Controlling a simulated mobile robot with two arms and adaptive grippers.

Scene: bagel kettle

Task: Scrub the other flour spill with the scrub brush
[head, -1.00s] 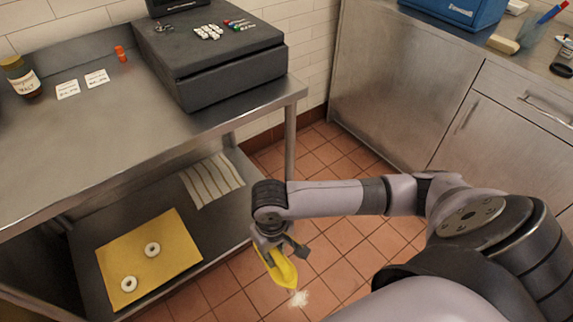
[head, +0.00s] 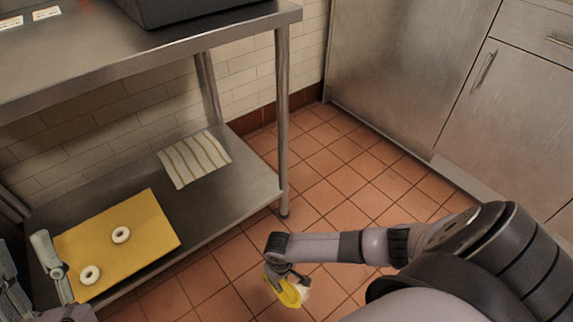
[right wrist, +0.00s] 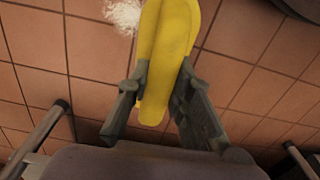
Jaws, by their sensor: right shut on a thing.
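The yellow scrub brush (head: 287,294) is held in my right gripper (head: 283,276), low over the tiled floor. In the right wrist view the gripper (right wrist: 155,105) is shut on the brush (right wrist: 165,45), with a finger on either side. The white flour spill (head: 304,292) lies on the floor at the brush's right side in the head view. In the wrist view the spill (right wrist: 122,14) shows at the top, left of the brush. I cannot tell if the bristles touch the floor. Parts of my left arm show at the lower left; its jaws are unclear.
A steel table's lower shelf (head: 225,205) holds a yellow board (head: 150,235) with two white rings (head: 121,235) and a striped cloth (head: 195,160). Its leg (head: 283,120) stands behind my right arm. Steel cabinets (head: 400,70) line the back right. Tiled floor between is clear.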

